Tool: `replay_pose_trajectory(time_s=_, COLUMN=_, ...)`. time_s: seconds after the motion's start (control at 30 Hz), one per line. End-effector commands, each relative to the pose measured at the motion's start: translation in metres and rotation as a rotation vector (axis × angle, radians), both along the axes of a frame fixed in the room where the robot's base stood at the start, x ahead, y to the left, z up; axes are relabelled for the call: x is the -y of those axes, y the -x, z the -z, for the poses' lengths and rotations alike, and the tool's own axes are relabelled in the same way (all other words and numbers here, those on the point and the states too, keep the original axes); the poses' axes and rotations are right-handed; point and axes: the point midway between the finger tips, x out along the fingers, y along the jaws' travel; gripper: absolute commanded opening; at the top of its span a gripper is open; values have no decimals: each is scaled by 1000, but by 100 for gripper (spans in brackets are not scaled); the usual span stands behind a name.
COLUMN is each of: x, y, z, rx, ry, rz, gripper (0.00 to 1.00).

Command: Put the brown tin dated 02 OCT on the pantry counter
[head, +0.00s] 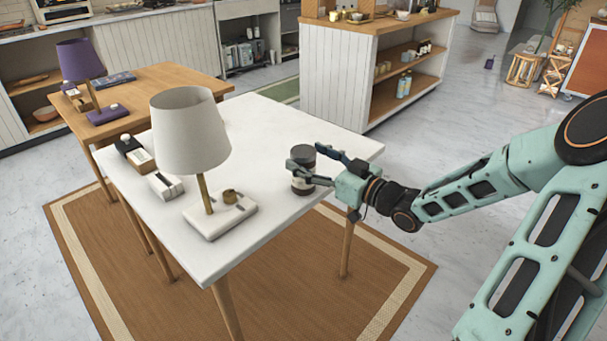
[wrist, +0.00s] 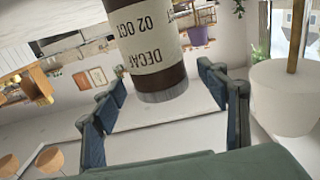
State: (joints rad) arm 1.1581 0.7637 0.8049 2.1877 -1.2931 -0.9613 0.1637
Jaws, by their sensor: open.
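A dark brown tin (head: 302,153) with a pale label stands upright on the white table (head: 262,125), near its right edge. In the wrist view the tin (wrist: 150,45) appears upside down, and its label reads "DECAF" and "02 OCT". My gripper (head: 312,163) is open, with its fingers on either side of the tin. The wrist view shows gaps between the tin and both fingers. A white panelled counter with a wooden top (head: 385,20) stands at the back; I cannot tell whether it is the pantry counter.
A white-shaded lamp (head: 190,130) and small boxes (head: 165,185) stand on the white table left of the tin. A wooden table (head: 150,85) with a purple lamp (head: 80,62) is behind. Jars and cups sit on the back counter. Open floor (head: 450,110) lies to the right.

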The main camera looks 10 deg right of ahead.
Motion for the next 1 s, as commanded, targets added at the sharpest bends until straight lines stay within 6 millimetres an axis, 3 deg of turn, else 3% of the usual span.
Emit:
replay_pose_trajectory(time_s=0.13, x=-9, y=-13, z=2, rx=0, ry=0, rz=0, gripper=67)
replay_pose_trajectory(time_s=0.4, x=-11, y=-15, z=0, rx=0, ry=0, rz=0, gripper=66)
replay_pose_trajectory(time_s=0.9, x=-11, y=-15, z=0, rx=0, ry=0, rz=0, gripper=12)
replay_pose_trajectory(time_s=1.0, x=-11, y=-15, z=-1, rx=2, ry=0, rz=0, gripper=7)
